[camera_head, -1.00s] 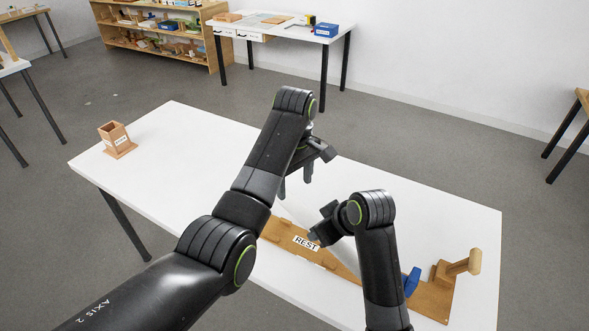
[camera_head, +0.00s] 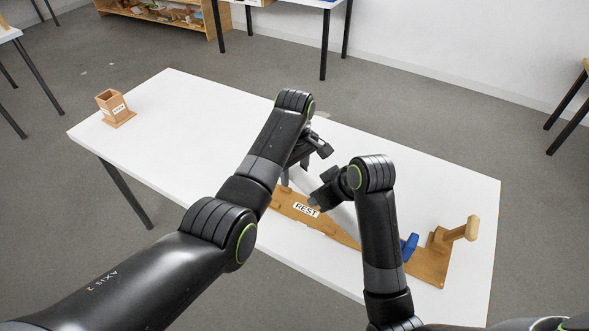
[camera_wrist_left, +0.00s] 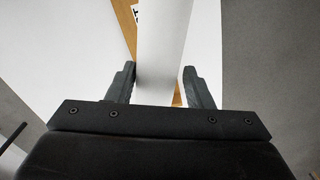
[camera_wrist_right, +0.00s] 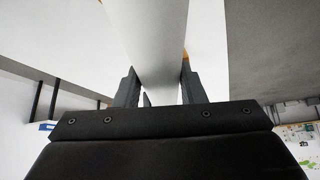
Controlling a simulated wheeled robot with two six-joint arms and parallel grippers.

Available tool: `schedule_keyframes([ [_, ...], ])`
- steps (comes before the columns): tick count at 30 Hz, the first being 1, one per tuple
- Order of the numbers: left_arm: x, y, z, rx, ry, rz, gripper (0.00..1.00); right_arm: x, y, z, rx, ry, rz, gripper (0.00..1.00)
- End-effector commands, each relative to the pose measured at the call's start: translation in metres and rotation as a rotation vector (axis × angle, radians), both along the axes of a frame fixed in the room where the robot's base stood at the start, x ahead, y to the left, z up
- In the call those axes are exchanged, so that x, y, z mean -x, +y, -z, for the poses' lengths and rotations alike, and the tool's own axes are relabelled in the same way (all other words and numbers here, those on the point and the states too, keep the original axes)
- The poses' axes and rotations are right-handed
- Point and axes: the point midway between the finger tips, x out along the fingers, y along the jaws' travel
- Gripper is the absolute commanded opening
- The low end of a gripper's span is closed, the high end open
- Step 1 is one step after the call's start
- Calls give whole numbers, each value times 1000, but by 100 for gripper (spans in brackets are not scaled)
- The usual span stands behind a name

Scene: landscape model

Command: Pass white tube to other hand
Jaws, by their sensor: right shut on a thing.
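The white tube (camera_head: 345,217) is tilted above the wooden board, partly hidden by my arms. My right gripper (camera_head: 322,190) is shut on it; the right wrist view shows the tube (camera_wrist_right: 152,40) between its fingers. My left gripper (camera_head: 300,170) is at the tube's far-left part. In the left wrist view its fingers (camera_wrist_left: 162,88) are open on either side of the tube (camera_wrist_left: 165,45), with a gap at the right finger. I cannot tell whether the left finger touches it.
The wooden board (camera_head: 340,233) with a "REST" label (camera_head: 306,209) lies on the white table (camera_head: 180,130). A blue piece (camera_head: 410,246) and a wooden peg stand (camera_head: 460,232) are at its right end. A wooden box holder (camera_head: 114,108) stands at the far left corner.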

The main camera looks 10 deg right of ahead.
Motion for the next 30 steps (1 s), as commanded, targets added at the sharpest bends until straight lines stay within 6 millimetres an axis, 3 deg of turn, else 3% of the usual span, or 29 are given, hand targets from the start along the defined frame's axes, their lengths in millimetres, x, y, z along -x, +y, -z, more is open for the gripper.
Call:
schedule_keyframes([
  [1, 0, 0, 0, 0, 0, 0, 40, 0, 0, 0, -1, -1, 0, 10],
  [8, 0, 0, 0, -1, 2, 0, 10, 0, -1, 0, 1, -2, 2, 10],
  [9, 0, 0, -1, -1, 2, 0, 10, -1, -1, 0, 2, -1, 3, 42],
  [14, 0, 0, 0, 0, 1, 0, 10, 0, 0, 0, 1, -1, 2, 62],
  [23, 0, 0, -1, 0, 0, 0, 10, 1, -1, -2, 0, -1, 1, 62],
  [30, 0, 0, -1, 0, 0, 0, 10, 13, -10, -27, 2, -6, 1, 62],
])
